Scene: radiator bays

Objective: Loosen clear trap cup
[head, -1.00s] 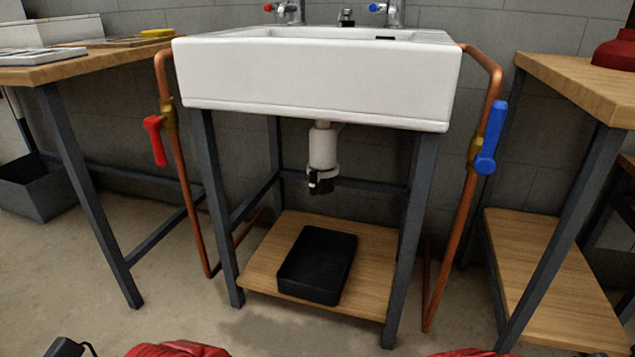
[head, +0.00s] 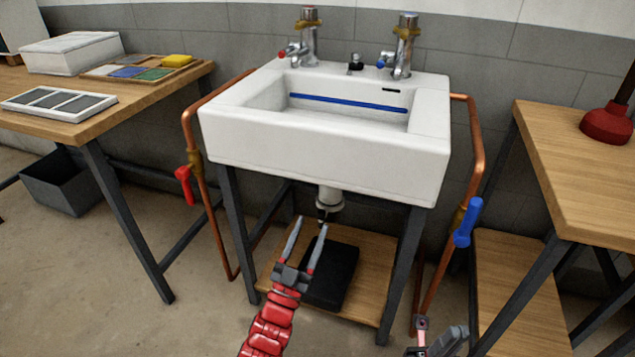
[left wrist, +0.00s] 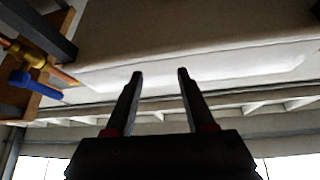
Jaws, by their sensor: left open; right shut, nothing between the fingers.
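The white trap (head: 330,196) hangs under the sink (head: 330,148) in the head view, with a dark part at its lower end. A clear cup cannot be made out there. My left gripper (head: 311,224) is open and empty, its fingers pointing up just below and in front of the trap, with the right fingertip closest to it. I cannot tell whether they touch. In the left wrist view the open fingers (left wrist: 160,75) have a pale surface beyond them, and the trap is not visible. My right gripper (head: 446,340) is shut and empty, low at the bottom edge.
A black tray (head: 340,275) sits on the wooden shelf (head: 375,285) under the sink. Copper pipes with a red valve handle (head: 184,186) and a blue valve handle (head: 467,222) flank the stand. Benches stand on both sides; a plunger (head: 608,124) is on the right one.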

